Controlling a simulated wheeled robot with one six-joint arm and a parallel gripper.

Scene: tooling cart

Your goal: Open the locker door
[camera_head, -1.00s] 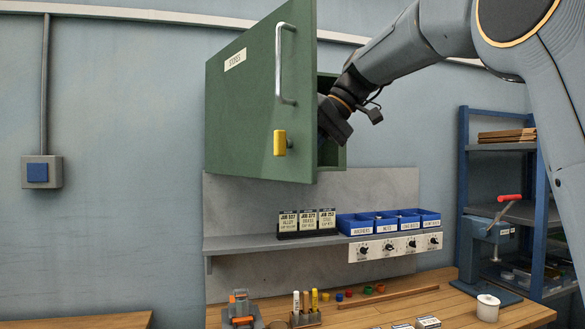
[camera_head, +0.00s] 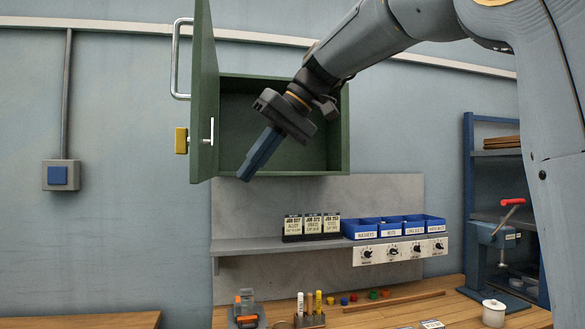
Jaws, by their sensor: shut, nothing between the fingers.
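The green locker (camera_head: 345,125) hangs on the wall and its inside shows dark and empty where I can see it. Its door (camera_head: 203,100) stands wide open on the left, seen nearly edge-on. The door carries a silver bar handle (camera_head: 176,62) and a yellow latch knob (camera_head: 181,141) on its outer face. My gripper (camera_head: 244,178) is shut and empty. It points down and left in front of the locker opening, to the right of the door and apart from it in the picture. My gripper and arm hide part of the opening.
Below the locker is a grey shelf (camera_head: 270,245) with job cards (camera_head: 312,227) and blue bins (camera_head: 390,228). A wooden bench (camera_head: 455,297) lies under it. A blue rack (camera_head: 468,200) stands at the right.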

